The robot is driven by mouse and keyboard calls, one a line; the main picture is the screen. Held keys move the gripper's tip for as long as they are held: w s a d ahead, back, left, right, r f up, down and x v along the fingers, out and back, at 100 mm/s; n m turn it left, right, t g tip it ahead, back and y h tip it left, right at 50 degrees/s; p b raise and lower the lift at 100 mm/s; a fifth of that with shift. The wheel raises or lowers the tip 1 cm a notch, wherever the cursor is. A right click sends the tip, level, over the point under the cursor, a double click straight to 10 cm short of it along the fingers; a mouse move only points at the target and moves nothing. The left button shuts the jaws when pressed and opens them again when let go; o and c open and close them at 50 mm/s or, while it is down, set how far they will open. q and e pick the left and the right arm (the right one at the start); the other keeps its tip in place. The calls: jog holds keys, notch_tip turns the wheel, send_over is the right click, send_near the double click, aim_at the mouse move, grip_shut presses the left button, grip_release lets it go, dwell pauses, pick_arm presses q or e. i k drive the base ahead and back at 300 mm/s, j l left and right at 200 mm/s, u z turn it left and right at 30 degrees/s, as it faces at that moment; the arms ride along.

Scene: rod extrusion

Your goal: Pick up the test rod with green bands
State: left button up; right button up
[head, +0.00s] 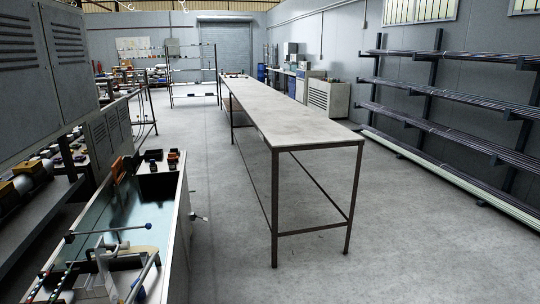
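Neither of my grippers shows in this view.
Wall racks (450,103) with long dark bars stand along the right. Grey cabinets (68,50) and a shelf (40,210) with parts line the left. An open metal rack (193,75) stands at the back. Clear floor (215,230) lies between the machine and the table.

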aim_at(55, 295)
jog(key=j, duration=2.35)
jog(key=i+j, duration=0.2)
jog(key=j, duration=0.15)
jog(key=i+j, duration=0.15)
jog(key=j, duration=0.15)
jog(key=i+j, duration=0.2)
jog(key=j, duration=0.15)
